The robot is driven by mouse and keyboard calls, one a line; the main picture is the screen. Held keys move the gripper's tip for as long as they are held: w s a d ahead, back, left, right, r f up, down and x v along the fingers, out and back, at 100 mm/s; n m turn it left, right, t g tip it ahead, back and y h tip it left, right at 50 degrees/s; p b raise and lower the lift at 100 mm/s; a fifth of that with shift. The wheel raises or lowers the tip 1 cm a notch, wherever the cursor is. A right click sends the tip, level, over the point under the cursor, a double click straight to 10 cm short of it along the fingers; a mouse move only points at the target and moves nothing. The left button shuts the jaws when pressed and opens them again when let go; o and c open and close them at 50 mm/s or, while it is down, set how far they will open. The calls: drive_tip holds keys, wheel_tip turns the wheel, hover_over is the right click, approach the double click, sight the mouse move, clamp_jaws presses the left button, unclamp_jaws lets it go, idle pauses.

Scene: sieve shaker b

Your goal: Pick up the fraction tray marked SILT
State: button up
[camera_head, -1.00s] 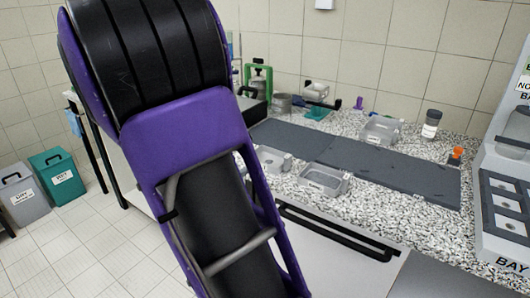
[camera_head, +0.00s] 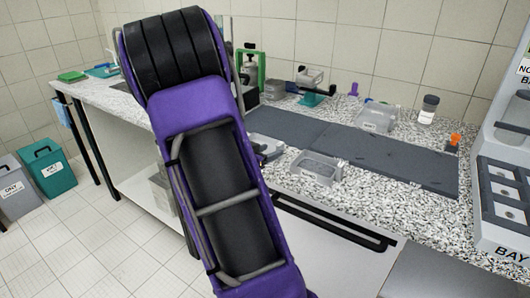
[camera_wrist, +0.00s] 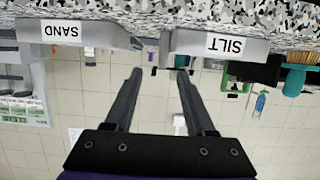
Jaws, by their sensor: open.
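The SILT tray (camera_wrist: 190,41) is a pale grey tray with a white label. It shows upside down in the upper right of the wrist view. The SAND tray (camera_wrist: 105,34) is beside it on the left, with a gap between. My gripper (camera_wrist: 160,73) is open and empty, its two dark fingers apart and pointing towards the trays. No contact with a tray shows. In the head view my purple arm covers much of the counter. A tray (camera_head: 264,145) partly hidden beside it seems to be the SILT one; its label is not readable there.
Another clear tray (camera_head: 318,167) stands at the counter's front, and one (camera_head: 377,118) farther back. Dark mats (camera_head: 400,160) lie on the speckled counter. A lidded jar (camera_head: 428,110), an orange-topped item (camera_head: 453,142) and the BAY unit (camera_head: 500,195) are at right. Bins (camera_head: 48,167) stand on the floor.

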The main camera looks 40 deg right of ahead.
sight(277, 146)
drive_tip(key=x, duration=0.3)
drive_tip(key=b+x, duration=0.1)
drive_tip(key=x, duration=0.2)
drive_tip(key=shift+w+r, duration=0.15)
drive_tip(key=shift+w, duration=0.05)
drive_tip(key=shift+a, duration=0.1)
clamp_jaws()
